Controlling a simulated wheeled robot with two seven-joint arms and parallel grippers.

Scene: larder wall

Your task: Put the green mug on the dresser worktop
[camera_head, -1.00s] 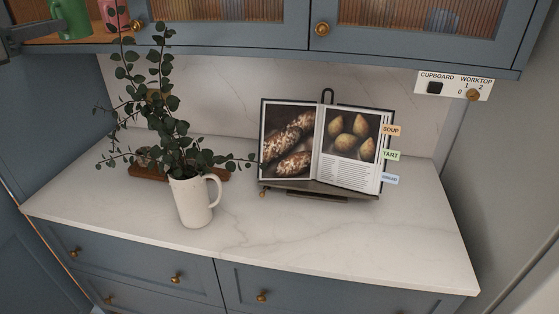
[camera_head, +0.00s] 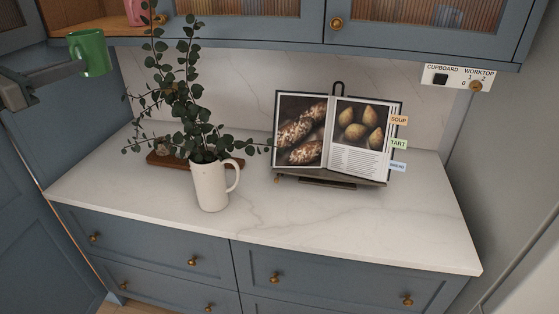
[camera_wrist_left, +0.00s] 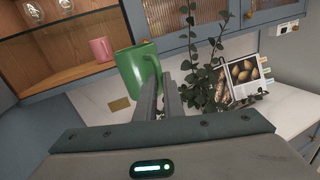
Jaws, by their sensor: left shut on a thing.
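The green mug (camera_head: 92,53) is at the upper left in the head view, in front of the cupboard. My left gripper (camera_head: 78,68) is shut on it and holds it in the air, above and left of the worktop. In the left wrist view the green mug (camera_wrist_left: 135,75) is at the tips of my left gripper (camera_wrist_left: 162,85), and it looks tilted there. The dresser worktop (camera_head: 330,220) is pale marble, with bare stretches at the front and right. My right gripper is not in view.
A white jug (camera_head: 209,186) with tall leafy stems stands on the worktop's left half, near a brown wooden board (camera_head: 170,160). An open cookbook (camera_head: 361,140) rests on a stand behind. A pink mug (camera_wrist_left: 101,49) remains on the cupboard shelf (camera_wrist_left: 72,68).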

